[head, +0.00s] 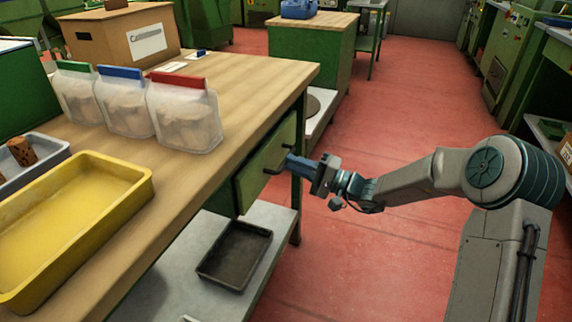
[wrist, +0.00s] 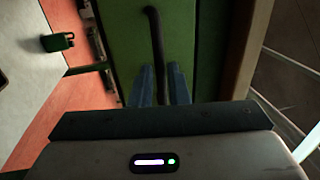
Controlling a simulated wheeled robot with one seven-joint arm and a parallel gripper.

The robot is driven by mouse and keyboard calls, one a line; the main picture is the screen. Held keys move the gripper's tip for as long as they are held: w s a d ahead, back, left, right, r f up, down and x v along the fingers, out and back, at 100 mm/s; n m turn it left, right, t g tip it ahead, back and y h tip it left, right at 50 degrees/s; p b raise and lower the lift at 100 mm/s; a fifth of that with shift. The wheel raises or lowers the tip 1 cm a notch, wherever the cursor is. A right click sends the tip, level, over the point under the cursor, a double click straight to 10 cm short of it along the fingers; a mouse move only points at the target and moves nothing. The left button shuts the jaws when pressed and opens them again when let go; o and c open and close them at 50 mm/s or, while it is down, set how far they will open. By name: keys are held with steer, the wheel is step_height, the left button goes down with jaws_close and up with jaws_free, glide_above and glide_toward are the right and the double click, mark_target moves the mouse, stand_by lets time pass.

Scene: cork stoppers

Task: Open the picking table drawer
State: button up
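The picking table (head: 232,88) has a wooden top. Its green drawer (head: 257,172) is set under the top on the side facing the aisle, and its front looks about flush with the frame; I cannot make out a gap. The dark bar handle (head: 272,167) stands out from the drawer front. It also shows as a dark bar in the wrist view (wrist: 155,35). My gripper (head: 292,160) is at the handle. In the wrist view its two blue fingers (wrist: 161,85) stand close on either side of the bar, with little or no gap.
On the table stand a yellow tray (head: 140,190), several clear bags with coloured tops (head: 185,118) and a cardboard box (head: 112,35). A dark tray (head: 235,255) lies on the lower shelf (head: 180,262). The red floor (head: 390,130) of the aisle is clear.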

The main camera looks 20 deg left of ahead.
steer(key=shift+x, duration=1.45)
jaws_close()
steer(key=shift+d, duration=0.1)
